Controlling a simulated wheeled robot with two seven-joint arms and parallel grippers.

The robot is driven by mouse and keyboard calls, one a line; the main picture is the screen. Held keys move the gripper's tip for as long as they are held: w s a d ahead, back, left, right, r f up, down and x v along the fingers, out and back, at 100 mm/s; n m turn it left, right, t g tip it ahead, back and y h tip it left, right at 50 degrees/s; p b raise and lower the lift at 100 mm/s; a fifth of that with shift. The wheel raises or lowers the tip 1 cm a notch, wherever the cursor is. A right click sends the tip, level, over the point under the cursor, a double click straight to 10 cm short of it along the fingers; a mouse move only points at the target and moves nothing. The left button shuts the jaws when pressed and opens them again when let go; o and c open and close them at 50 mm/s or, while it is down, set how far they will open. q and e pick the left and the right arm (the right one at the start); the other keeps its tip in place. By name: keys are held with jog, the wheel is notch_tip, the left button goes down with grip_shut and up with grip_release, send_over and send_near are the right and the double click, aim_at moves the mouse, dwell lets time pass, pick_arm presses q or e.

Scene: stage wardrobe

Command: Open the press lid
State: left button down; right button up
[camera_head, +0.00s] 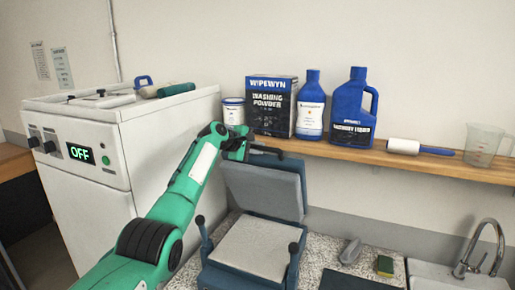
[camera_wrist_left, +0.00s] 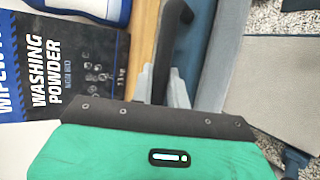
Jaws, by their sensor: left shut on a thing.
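The press (camera_head: 256,246) stands on the speckled counter, a blue frame with a pale padded bed. Its grey lid (camera_head: 262,188) is raised and leans back, well clear of the bed. A dark handle (camera_head: 268,150) sits at the lid's upper edge; it also shows in the left wrist view (camera_wrist_left: 184,30). My left gripper (camera_head: 246,148) is at this handle, shut on it, with its grey fingers (camera_wrist_left: 165,84) on either side in the wrist view. The exact contact is partly hidden by the gripper's body. My right gripper is not in view.
A wooden shelf (camera_head: 400,158) behind the press holds a washing powder box (camera_head: 271,106), blue bottles (camera_head: 311,105), a lint roller (camera_head: 404,146) and a clear jug (camera_head: 483,145). A white machine (camera_head: 100,155) reading OFF stands left. A sink tap (camera_head: 484,250) is at right.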

pick_arm(q)
jog(key=shift+f, duration=0.2)
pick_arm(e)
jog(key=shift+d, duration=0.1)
pick_arm(q)
jog(key=c, duration=1.4)
grip_release()
jog(key=shift+d, duration=0.1)
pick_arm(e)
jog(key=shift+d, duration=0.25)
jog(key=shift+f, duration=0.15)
pick_arm(q)
jog(key=shift+s+a+r+b, duration=0.2)
jog(key=shift+s+a+b, duration=0.15)
jog(key=shift+a+b, duration=0.25)
jog(key=b+v, duration=0.6)
jog(key=v, duration=0.6)
jog(key=shift+s+r, duration=0.2)
jog(key=shift+r, duration=0.15)
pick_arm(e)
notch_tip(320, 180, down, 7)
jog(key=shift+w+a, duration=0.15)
